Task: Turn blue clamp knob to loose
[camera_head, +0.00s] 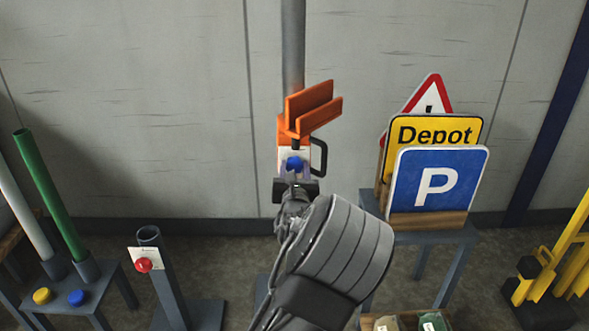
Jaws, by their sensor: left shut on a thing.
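The blue clamp knob (294,162) sits on a pale plate on the front of the orange clamp (312,108), which is fixed to a grey post (293,45). My left gripper (295,172) reaches up to the knob from below and is shut on it. My left wrist and forearm hide the lower part of the post. The plate's markings are too small to read, so I cannot tell the knob's setting. My right gripper is not in view.
A rack (408,231) on the right holds a blue parking sign (437,181), a yellow Depot sign (433,129) and a triangular sign (432,93). A short post with a red knob (143,265) stands left. A green pole (48,192) stands farther left.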

